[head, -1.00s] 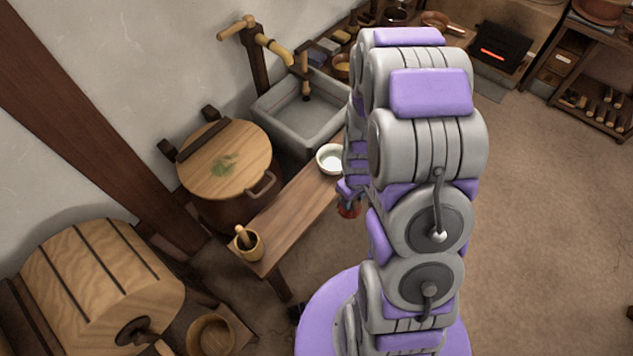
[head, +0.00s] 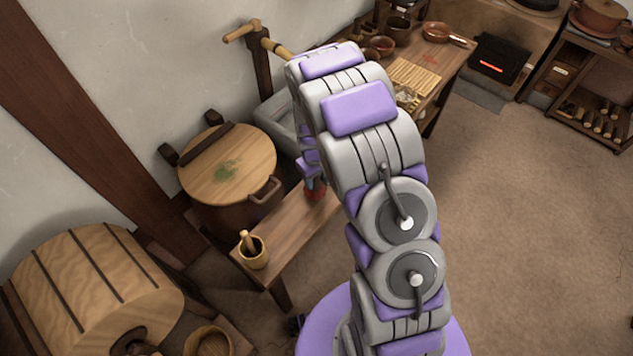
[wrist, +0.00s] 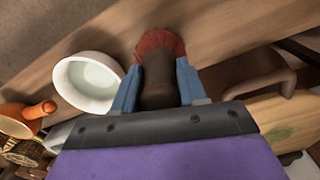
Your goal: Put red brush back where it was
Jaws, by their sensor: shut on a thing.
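The red brush (wrist: 160,42) has a red head and a dark brown handle. In the wrist view my gripper (wrist: 158,85) is shut on the handle, one blue finger on each side. The red head points away from my gripper, over the wooden bench. In the head view a bit of the red brush (head: 314,191) shows at the bench, below my gripper (head: 311,175), which is mostly hidden by my arm. I cannot tell whether the brush touches the bench top.
The narrow bench (head: 290,228) holds a wooden mortar with pestle (head: 253,250) at its near end. A white bowl (wrist: 88,82) stands beside the brush. A lidded barrel (head: 228,165) is left of the bench. A stone sink (head: 278,117) is behind. Floor at right is clear.

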